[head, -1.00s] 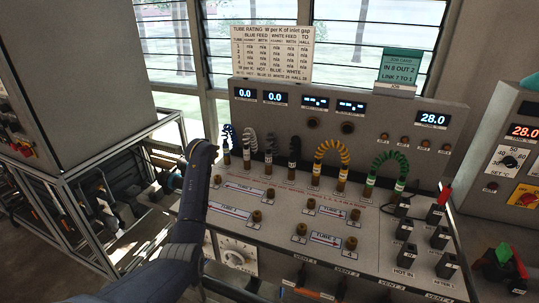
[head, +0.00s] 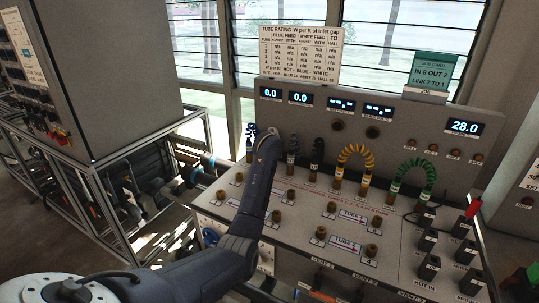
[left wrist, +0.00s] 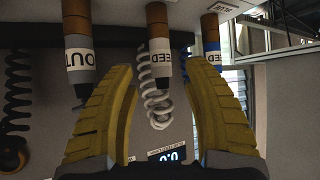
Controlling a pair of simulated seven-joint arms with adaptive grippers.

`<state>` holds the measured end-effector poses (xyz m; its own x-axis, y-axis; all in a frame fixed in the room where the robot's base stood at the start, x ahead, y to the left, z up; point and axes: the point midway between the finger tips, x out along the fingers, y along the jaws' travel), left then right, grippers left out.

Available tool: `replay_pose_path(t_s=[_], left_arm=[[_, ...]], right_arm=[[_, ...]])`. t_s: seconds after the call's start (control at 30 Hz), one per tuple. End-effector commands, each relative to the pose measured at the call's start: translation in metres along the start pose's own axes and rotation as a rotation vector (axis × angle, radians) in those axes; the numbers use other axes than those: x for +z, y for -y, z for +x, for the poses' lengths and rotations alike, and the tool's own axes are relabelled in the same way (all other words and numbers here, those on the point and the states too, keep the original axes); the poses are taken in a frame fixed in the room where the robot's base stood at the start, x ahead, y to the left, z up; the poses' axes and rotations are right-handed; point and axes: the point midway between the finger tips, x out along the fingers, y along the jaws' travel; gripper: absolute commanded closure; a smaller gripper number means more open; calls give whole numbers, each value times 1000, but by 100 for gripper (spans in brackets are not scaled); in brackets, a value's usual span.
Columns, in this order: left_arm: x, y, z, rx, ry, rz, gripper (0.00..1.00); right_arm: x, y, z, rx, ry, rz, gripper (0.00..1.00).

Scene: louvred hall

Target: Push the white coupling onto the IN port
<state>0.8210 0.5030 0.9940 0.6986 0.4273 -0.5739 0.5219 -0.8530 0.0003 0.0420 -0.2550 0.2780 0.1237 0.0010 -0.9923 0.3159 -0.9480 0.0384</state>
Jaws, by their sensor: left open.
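In the left wrist view the white coupling (left wrist: 160,50) is a brown-and-grey plug with a white band ending in "EED" and a white coiled hose. My open left gripper (left wrist: 159,72) has one yellow finger on each side of it, with visible gaps; contact cannot be told. In the head view my arm hides this coupling and my gripper's fingers. Brown ports, such as one near the panel's left (head: 239,177), stand on the sloping panel (head: 300,204). Their labels are too small to tell which is IN. My right gripper is not in view.
Neighbouring plugs are close: an "OUT" plug (left wrist: 80,60) and a blue-banded plug (left wrist: 211,52). Yellow (head: 355,155) and green (head: 413,175) coiled links arch over the panel. A job card (head: 431,70) reads "IN 8 OUT 2, LINK 7 TO 1". Black blocks (head: 428,240) stand at the right.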

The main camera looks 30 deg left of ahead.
Motion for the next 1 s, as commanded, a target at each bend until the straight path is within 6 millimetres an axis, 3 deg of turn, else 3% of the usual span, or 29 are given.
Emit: replay_pose_path(t_s=[0.5, 1.0], left_arm=[[0, 1, 50, -2, 1, 0, 50], [0, 1, 60, -1, -1, -1, 50]], right_arm=[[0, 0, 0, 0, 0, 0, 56], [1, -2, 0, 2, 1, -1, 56]])
